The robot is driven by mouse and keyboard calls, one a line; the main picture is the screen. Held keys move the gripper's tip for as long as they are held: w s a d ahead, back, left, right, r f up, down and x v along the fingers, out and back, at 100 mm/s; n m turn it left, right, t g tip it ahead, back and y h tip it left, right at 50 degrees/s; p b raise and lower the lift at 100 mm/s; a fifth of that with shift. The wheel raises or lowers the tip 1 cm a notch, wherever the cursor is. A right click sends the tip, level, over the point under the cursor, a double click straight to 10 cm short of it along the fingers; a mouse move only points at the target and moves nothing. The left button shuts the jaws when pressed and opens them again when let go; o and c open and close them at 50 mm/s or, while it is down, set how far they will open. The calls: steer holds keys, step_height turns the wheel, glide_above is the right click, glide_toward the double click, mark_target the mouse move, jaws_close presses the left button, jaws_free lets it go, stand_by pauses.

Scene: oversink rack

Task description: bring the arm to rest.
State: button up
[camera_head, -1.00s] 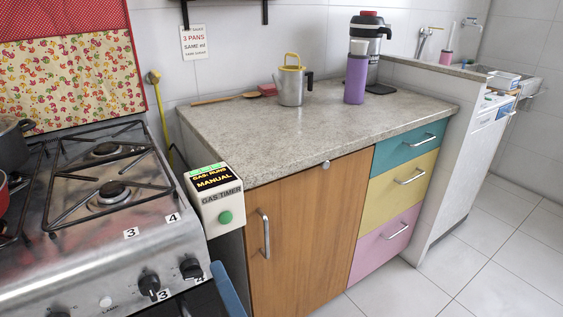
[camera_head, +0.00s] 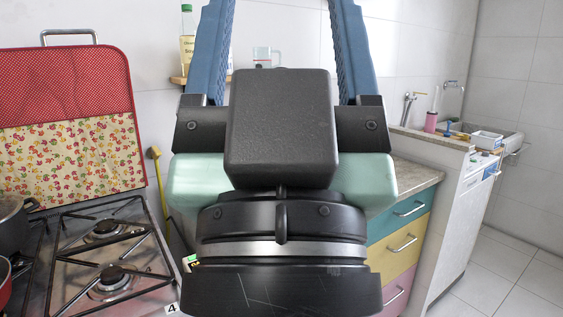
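My gripper (camera_head: 283,12) fills the middle of the head view, close to the camera and pointing up. Its dark wrist and body stand in front of the counter. Its two blue ridged fingers stand apart, with bare wall and a shelf item showing between them. They lean inward towards the top, where the frame cuts off their tips. I see nothing held between the visible parts.
The gas stove (camera_head: 75,285) is at left, with a dark pot (camera_head: 14,225) at its edge. My gripper hides most of the counter (camera_head: 418,176). The coloured drawers (camera_head: 403,243) show at right. The floor (camera_head: 505,270) at right is clear.

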step_height(320, 180, up, 21)
steer(key=p, duration=1.8)
steer(key=shift+p, duration=0.4)
